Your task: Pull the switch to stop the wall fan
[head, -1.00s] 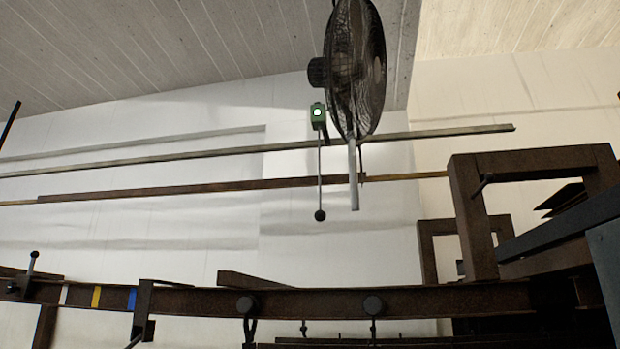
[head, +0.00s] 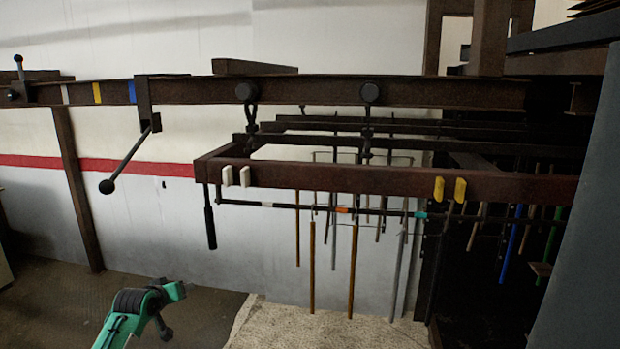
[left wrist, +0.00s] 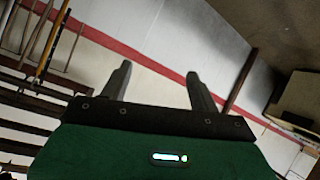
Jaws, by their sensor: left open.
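The wall fan and its pull switch are outside both current views. My left gripper (left wrist: 158,72) shows in the left wrist view, with its two dark fingers apart and nothing between them. Behind the fingers are a white wall with a red stripe and the floor. Neither finger appears to touch anything. My right gripper is not in view.
A long rusty beam (head: 200,91) crosses the head view, with a ball-ended lever (head: 128,160) hanging from it. Below it hangs a brown frame (head: 310,176) with white and yellow pads. Several rods hang beneath. A pale mat (head: 300,328) lies on the floor, lower middle.

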